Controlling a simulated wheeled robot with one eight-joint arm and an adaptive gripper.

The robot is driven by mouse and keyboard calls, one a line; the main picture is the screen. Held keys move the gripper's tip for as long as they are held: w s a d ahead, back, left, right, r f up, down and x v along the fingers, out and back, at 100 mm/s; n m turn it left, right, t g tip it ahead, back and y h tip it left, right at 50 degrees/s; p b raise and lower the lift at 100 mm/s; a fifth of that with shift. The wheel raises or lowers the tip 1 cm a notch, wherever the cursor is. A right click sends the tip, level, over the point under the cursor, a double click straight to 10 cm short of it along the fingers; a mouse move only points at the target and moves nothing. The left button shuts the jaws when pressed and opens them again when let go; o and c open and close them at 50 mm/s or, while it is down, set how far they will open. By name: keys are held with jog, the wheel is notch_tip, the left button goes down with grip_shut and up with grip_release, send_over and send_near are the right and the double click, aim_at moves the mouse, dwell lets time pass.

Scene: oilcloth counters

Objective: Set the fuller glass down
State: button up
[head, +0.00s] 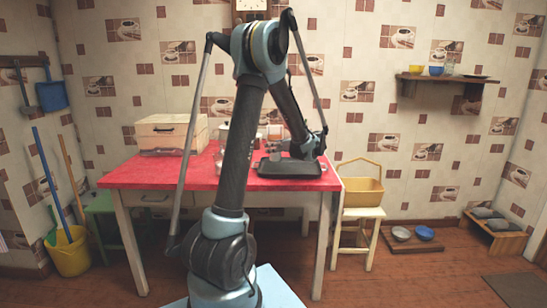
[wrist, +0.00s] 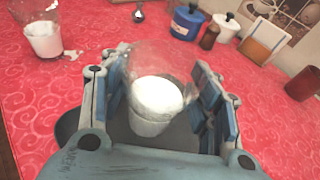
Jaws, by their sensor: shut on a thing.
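My gripper (wrist: 165,92) is shut on a clear glass (wrist: 154,58) with white contents, its fingers on either side of it. The held glass is over or on a dark tray (wrist: 72,122); I cannot tell whether its base touches. A second clear glass (wrist: 44,33), also with white contents, stands on the red cloth at the upper left of the wrist view. In the head view my gripper (head: 284,148) is low over the black tray (head: 290,171) at the table's right side. Which glass is fuller is hard to judge.
On the red table (head: 165,177) are a wooden bread box (head: 172,132) at the back left and, in the wrist view, a blue jar (wrist: 187,22), a brown bottle (wrist: 210,36), a white pot (wrist: 224,27) and a dark red cup (wrist: 303,84). The cloth left of the tray is mostly clear.

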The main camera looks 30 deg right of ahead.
aim_at(275, 154)
jog(key=shift+f, duration=1.9)
jog(key=o, duration=1.4)
jog(key=shift+f, duration=0.1)
